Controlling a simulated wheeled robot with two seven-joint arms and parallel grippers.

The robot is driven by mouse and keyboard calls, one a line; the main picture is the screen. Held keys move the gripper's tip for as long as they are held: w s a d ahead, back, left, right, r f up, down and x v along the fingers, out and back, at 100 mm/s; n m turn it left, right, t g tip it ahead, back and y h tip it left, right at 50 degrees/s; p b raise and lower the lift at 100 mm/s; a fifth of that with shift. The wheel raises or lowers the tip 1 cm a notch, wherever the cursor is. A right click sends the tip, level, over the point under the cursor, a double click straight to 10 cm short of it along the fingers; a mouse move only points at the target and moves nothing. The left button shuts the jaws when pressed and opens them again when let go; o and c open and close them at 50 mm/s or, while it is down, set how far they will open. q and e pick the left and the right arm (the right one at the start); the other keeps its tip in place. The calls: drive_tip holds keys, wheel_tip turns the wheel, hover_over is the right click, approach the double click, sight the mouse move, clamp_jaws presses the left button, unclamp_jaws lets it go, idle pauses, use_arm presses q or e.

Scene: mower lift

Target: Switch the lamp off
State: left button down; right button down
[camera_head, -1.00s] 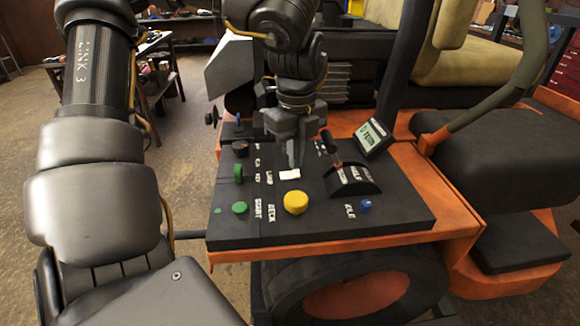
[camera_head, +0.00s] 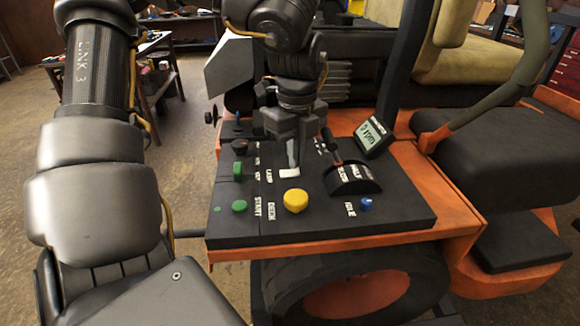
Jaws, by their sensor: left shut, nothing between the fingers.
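The lamp switch (camera_head: 290,174) is a small white rocker on the black control panel (camera_head: 330,222), beside a white "LAMP" label. My left gripper (camera_head: 289,165) points down from above with its fingers shut and empty. Its fingertips are at the switch and hide its far part; they appear to touch it, but I cannot be sure. I cannot tell which way the rocker is tipped. My right gripper is not in view.
Near the switch are a yellow knob (camera_head: 295,201), a green button (camera_head: 239,206), a green key knob (camera_head: 238,171), a black lever (camera_head: 331,146) in its slotted housing, and a small blue knob (camera_head: 366,204). A display (camera_head: 372,136) stands behind, reading about 0 rpm.

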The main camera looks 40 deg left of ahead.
sight(296, 171)
use_arm(q)
drive_tip(key=shift+f, duration=0.2)
drive_tip(key=shift+s+r, duration=0.1)
drive_tip(key=shift+w+r+p, duration=0.2)
drive_tip(key=shift+r+p, duration=0.3)
drive_tip(key=shift+r, duration=0.4)
drive_tip(key=shift+s+r+p, duration=0.15)
drive_tip(key=shift+r+p, duration=1.35)
drive_tip(key=shift+r, duration=1.05)
